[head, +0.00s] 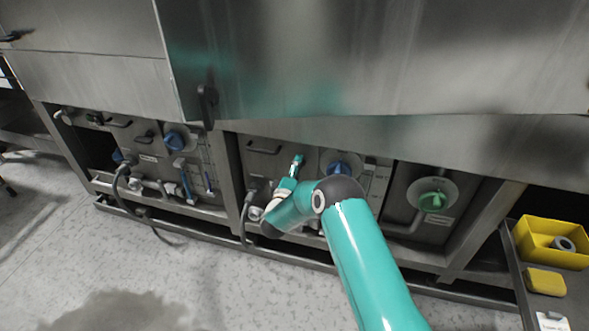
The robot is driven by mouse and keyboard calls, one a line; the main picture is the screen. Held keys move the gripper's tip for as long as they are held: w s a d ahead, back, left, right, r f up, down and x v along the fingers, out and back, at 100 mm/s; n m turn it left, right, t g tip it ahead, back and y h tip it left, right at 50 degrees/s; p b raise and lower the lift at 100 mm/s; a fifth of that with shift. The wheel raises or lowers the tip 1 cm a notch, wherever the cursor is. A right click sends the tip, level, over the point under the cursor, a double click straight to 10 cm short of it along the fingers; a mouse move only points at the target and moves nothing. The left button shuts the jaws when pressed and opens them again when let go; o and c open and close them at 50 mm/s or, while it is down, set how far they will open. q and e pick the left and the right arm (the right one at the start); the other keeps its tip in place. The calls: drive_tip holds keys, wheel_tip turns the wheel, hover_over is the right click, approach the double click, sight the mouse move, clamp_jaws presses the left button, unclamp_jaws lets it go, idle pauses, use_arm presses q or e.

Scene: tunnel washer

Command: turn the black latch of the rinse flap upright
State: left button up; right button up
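A small black latch (145,137) sits in the left bay of the machine, lying nearly level above a small label. A larger black latch or handle (207,98) is on the edge of the big steel panel above, roughly vertical. I cannot tell for certain which one belongs to the rinse flap. My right arm, teal with grey joints, comes in from the lower right and bends in front of the middle bay. My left arm and gripper are not in view.
Blue dials (340,167) and a green knob (432,201) are in the lower bays, with a grey hose (119,185) at left. The steel panel (380,60) overhangs the bays. A yellow bin (540,257) stands at right. The floor in front is clear.

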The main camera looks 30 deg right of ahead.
drive_tip(key=shift+w+n, duration=0.1)
drive_tip(key=shift+n, duration=0.5)
drive_tip(key=shift+a, duration=0.1)
drive_tip(key=o, duration=1.2)
drive_tip(key=shift+f, duration=0.1)
drive_tip(key=shift+c, duration=0.2)
drive_tip(key=v, duration=1.2)
